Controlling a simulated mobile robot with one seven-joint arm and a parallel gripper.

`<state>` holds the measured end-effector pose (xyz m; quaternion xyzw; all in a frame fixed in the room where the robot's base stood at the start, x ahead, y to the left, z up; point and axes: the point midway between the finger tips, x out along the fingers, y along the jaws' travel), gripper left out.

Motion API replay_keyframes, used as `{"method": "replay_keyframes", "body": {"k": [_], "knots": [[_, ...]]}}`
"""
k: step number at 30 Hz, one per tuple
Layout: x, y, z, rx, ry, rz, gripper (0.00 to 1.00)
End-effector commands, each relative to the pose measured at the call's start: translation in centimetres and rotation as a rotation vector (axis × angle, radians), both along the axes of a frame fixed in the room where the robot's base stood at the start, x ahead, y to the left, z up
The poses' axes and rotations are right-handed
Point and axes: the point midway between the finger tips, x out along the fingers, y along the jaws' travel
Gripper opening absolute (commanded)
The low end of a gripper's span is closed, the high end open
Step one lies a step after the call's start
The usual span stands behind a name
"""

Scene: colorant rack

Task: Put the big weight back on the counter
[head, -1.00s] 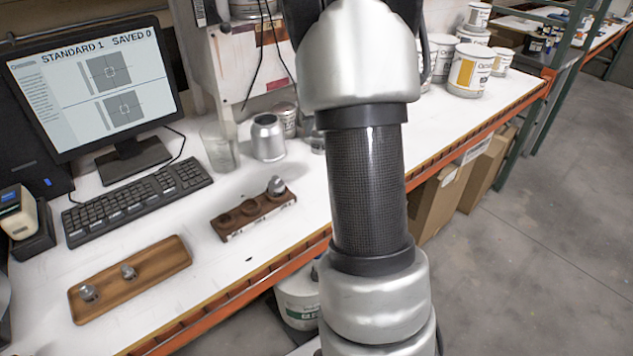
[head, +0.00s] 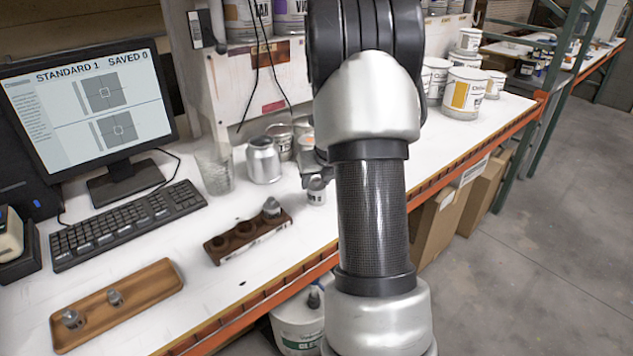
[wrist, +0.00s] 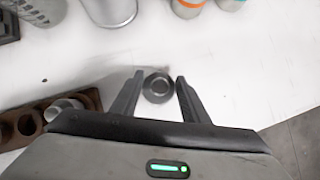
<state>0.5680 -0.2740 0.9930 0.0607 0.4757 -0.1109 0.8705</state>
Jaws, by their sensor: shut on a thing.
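My gripper (wrist: 158,95) is shut on a round grey metal weight (wrist: 158,86), which sits between its fingertips over the white counter (wrist: 225,75). In the head view my gripper (head: 315,178) shows just left of my arm, with the weight (head: 316,194) below it. I cannot tell whether the weight touches the counter. A dark wooden block (head: 219,246) with round holes stands to the left, with a smaller metal weight (head: 271,207) in its right end. It also shows in the wrist view (wrist: 62,109).
A wooden tray (head: 150,285) with two small weights lies front left, near a keyboard (head: 125,222) and monitor (head: 90,100). A clear beaker (head: 214,170), a silver can (head: 263,160) and small cans stand behind my gripper. Bare counter surrounds the weight.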

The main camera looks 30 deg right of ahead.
Motion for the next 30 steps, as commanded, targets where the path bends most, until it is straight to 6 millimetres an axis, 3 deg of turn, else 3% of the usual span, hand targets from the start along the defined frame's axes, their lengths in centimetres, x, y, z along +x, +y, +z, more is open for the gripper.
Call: {"method": "replay_keyframes", "body": {"k": [6,7,10,21,30], "knots": [[0.2,-0.1,0.1,-0.003,-0.004,-0.001,0.00],[0.0,0.0,-0.1,0.000,0.000,0.000,0.45],[0.0,0.0,-0.1,0.000,0.000,0.000,0.60],[-0.1,0.1,0.5,-0.001,-0.001,0.001,0.60],[-3.0,0.8,5.5,-0.002,-0.004,0.000,0.60]]}}
